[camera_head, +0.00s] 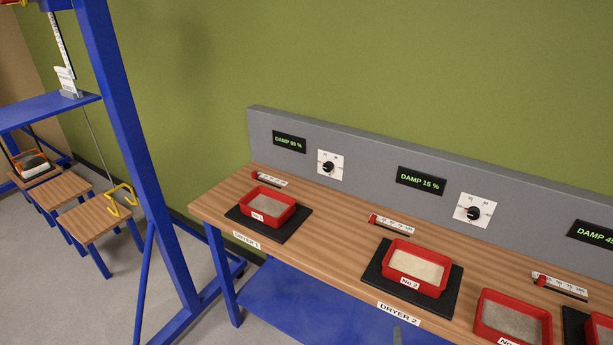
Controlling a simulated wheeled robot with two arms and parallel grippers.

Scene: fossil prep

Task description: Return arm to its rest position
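Neither of my grippers and neither of my arms shows clearly in the head view. The wooden bench (335,232) carries red trays of pale sand. Tray No 1 (268,207) sits on the black mat (290,230) of dryer 1. Tray No 2 (415,268) sits on the black mat (374,278) of dryer 2. Another red tray (512,318), its label cut off, stands on bare wood to the right.
Damp displays read 60 % (289,142) and 15 % (420,181); a third (592,234) is cut off. Dial knobs (328,166) (473,213) sit beside them. A blue frame (130,140) stands left, with small wooden stools (95,221) behind. A further red tray (600,328) is cut off.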

